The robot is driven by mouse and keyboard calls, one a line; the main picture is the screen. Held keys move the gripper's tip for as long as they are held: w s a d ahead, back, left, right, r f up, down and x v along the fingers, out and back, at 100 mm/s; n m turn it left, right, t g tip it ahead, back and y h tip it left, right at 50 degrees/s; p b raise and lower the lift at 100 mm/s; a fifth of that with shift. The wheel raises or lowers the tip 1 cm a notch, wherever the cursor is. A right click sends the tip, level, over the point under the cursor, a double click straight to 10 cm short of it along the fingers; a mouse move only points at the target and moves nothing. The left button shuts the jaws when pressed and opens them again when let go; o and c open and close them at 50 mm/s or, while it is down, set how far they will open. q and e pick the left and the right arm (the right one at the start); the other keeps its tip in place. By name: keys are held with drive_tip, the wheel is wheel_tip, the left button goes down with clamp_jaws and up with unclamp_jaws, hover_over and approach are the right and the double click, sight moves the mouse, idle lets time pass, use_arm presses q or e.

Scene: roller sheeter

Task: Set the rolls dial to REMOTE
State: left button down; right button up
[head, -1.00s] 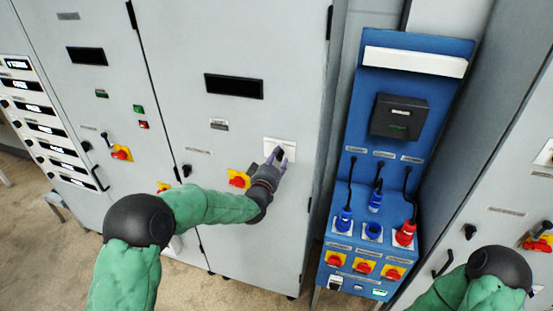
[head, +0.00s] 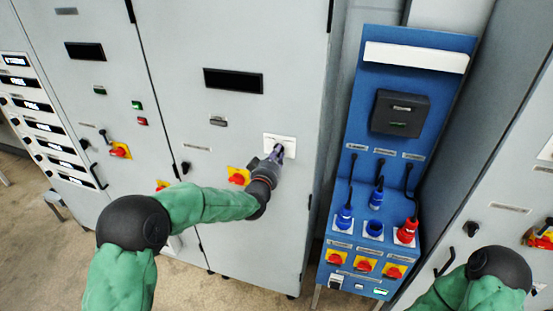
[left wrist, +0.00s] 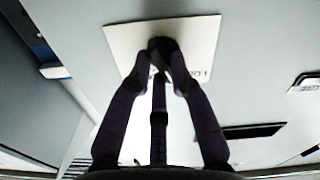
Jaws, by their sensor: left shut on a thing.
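The rolls dial is a small black knob (left wrist: 160,46) on a white label plate (left wrist: 120,42) on the grey cabinet door. The plate also shows in the head view (head: 288,139), where my fingers cover the knob. In the left wrist view the gripper (left wrist: 164,78) is shut on the knob. Part of the plate's lettering is hidden by the fingers, and I cannot read the dial's setting. My right gripper is out of view.
A red-yellow rotary switch (head: 238,176) sits left of my left wrist. A black display window (head: 233,82) is above on the same door. A blue socket panel (head: 352,130) with plugs and cables stands to the right.

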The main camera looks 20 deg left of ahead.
use_arm(q)
drive_tip(key=shift+f+m+b, duration=0.15)
drive_tip(key=shift+m+b, duration=1.45)
drive_tip(key=shift+m, duration=0.95)
drive_tip(key=shift+f+m+b, duration=0.1)
drive_tip(key=shift+m+b, duration=1.5)
drive_tip(key=shift+m, duration=0.95)
drive_tip(key=c, duration=1.1)
unclamp_jaws()
drive_tip(key=shift+s, duration=0.15)
drive_tip(key=s, duration=1.1)
drive_tip(key=shift+s+a, duration=0.15)
drive_tip(key=shift+s, duration=0.2)
drive_tip(key=shift+f, duration=0.1)
